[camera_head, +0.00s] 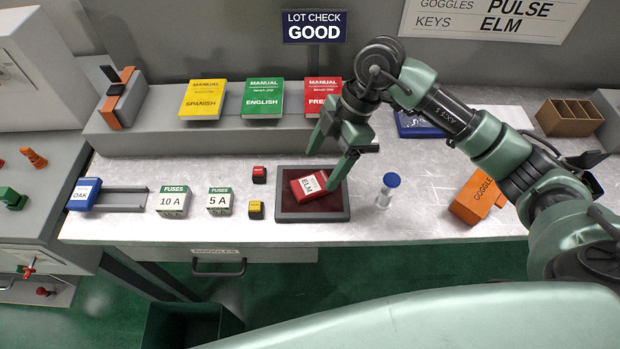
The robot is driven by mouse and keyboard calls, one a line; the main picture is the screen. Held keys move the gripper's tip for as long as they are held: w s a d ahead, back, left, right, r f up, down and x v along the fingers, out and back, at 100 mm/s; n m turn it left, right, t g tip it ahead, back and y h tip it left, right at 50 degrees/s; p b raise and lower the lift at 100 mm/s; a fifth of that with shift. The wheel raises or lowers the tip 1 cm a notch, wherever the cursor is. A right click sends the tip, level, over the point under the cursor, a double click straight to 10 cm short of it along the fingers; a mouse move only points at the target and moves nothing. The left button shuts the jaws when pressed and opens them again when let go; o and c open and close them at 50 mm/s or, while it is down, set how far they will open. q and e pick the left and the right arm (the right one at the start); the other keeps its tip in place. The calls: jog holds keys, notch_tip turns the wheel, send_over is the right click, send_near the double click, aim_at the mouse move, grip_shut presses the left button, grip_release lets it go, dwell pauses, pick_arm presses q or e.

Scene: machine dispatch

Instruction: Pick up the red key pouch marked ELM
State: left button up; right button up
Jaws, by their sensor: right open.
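The red key pouch (315,186) with a white ELM label lies in a dark shallow tray (288,216) on the bench, tilted a little in the picture. My right gripper (324,168) is open and points down at the pouch. Its fingers show at the left and right of the pouch's upper part, with one finger partly over its right side. I cannot tell whether they touch it. My left gripper is not in view.
A blue-capped vial (387,188) and an orange goggles box (475,198) stand right of the tray. A blue OAK pouch (84,194) lies far left. Manuals (263,99) stand behind on a ledge.

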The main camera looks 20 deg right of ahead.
aim_at(312, 184)
jog(key=shift+s+a+f+p, duration=0.2)
jog(key=shift+a+f+p, duration=0.15)
jog(key=shift+f, duration=0.1)
jog(key=shift+s+a+f+p, duration=0.2)
jog(key=shift+f+p, duration=0.1)
jog(key=shift+f, duration=0.1)
jog(key=x, duration=0.2)
jog(key=shift+w+a+f+p, duration=0.1)
jog(key=shift+w+f+p, duration=0.1)
jog(key=shift+f+p, duration=0.15)
jog(key=shift+w+a+f, duration=0.1)
jog(key=shift+f, duration=0.15)
jog(key=c, duration=1.4)
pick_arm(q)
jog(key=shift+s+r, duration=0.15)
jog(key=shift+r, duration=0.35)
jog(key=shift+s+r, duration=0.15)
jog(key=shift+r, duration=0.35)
pick_arm(e)
jog(key=shift+c, duration=1)
